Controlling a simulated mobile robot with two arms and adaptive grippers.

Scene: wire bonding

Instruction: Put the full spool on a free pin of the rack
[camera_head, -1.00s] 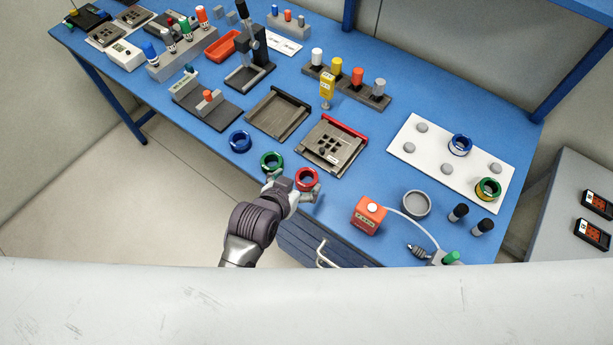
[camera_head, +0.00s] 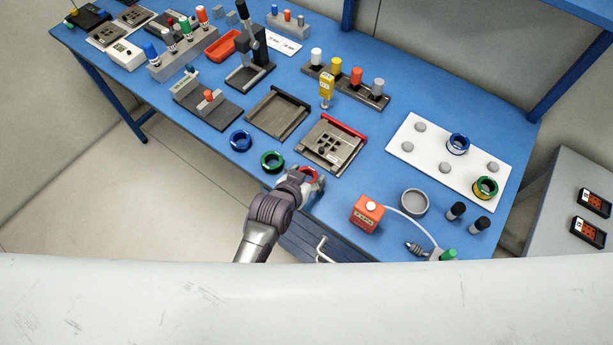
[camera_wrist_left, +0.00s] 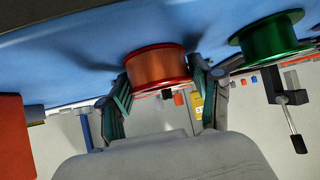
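The red spool (camera_head: 309,174), wound with copper-coloured wire in the left wrist view (camera_wrist_left: 156,68), stands at the table's near edge. My left gripper (camera_head: 304,182) is at this spool. In the left wrist view its two fingers (camera_wrist_left: 161,85) are spread on either side of the spool, close to its rims; firm contact is not clear. The rack is a white board (camera_head: 432,149) with several grey pins. A blue spool (camera_head: 458,143) and a green spool (camera_head: 485,187) sit on it; several other pins, such as one pin (camera_head: 446,168), are bare. My right gripper is not in view.
A green spool (camera_head: 271,161) and a blue spool (camera_head: 240,141) stand left of the red one. A red box (camera_head: 367,213) with a white button, a grey ring (camera_head: 414,203) and dark-capped posts (camera_head: 456,211) stand on the right. Table between fixture (camera_head: 331,146) and rack is clear.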

